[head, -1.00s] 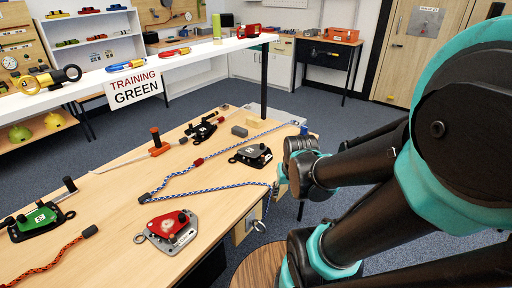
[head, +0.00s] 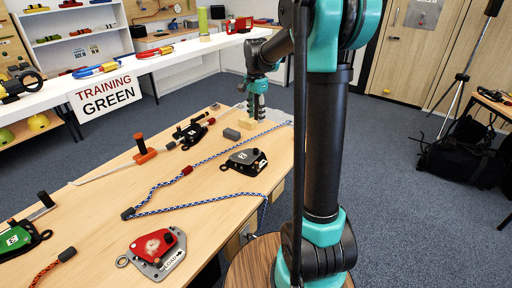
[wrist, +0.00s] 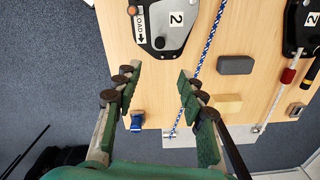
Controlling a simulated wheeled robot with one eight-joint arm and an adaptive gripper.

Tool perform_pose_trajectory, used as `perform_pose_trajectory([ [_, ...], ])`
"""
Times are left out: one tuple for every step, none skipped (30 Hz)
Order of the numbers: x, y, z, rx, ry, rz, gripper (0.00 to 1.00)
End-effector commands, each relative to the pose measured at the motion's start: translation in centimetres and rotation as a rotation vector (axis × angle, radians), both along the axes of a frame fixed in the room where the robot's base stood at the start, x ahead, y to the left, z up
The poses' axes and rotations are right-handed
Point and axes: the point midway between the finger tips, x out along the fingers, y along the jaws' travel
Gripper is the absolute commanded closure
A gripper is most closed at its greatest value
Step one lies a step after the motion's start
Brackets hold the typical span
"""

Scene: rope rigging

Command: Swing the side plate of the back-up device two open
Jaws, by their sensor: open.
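My gripper (head: 256,115) hangs above the table's far right end, beyond the device. In the wrist view my gripper (wrist: 160,78) has its fingers apart, nothing between them, and the device lies ahead of the fingertips.
A blue-white rope (wrist: 206,50) runs beside the device. A grey block (wrist: 235,65) and a wooden block (wrist: 227,103) lie near. A handled black device, also marked 2 (head: 190,131), a red device (head: 157,246) and a green one (head: 18,238) lie elsewhere. A white shelf (head: 170,60) stands behind.

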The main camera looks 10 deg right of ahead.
Motion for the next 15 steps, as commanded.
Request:
perform_pose_trajectory([
  [0.0,0.0,-0.6,0.0,0.0,0.001,0.59],
  [0.0,0.0,-1.1,0.0,0.0,0.001,0.59],
  [0.0,0.0,-1.7,0.0,-0.001,0.001,0.59],
  [0.0,0.0,-2.3,0.0,-0.001,0.001,0.59],
  [0.0,0.0,-2.9,0.0,-0.001,0.001,0.59],
  [0.0,0.0,-3.6,0.0,-0.001,0.002,0.59],
  [0.0,0.0,-4.3,0.0,-0.001,0.002,0.59],
  [0.0,0.0,-4.9,0.0,-0.001,0.002,0.59],
  [0.0,0.0,-5.7,0.0,-0.001,0.002,0.59],
  [0.0,0.0,-6.2,0.0,-0.001,0.002,0.59],
  [0.0,0.0,-6.8,0.0,-0.001,0.002,0.59],
  [0.0,0.0,-7.7,0.0,-0.001,0.002,0.59],
  [0.0,0.0,-8.2,0.0,-0.001,0.002,0.59],
  [0.0,0.0,-8.8,0.0,-0.001,0.002,0.59],
  [0.0,0.0,-9.6,0.0,-0.001,0.002,0.59],
])
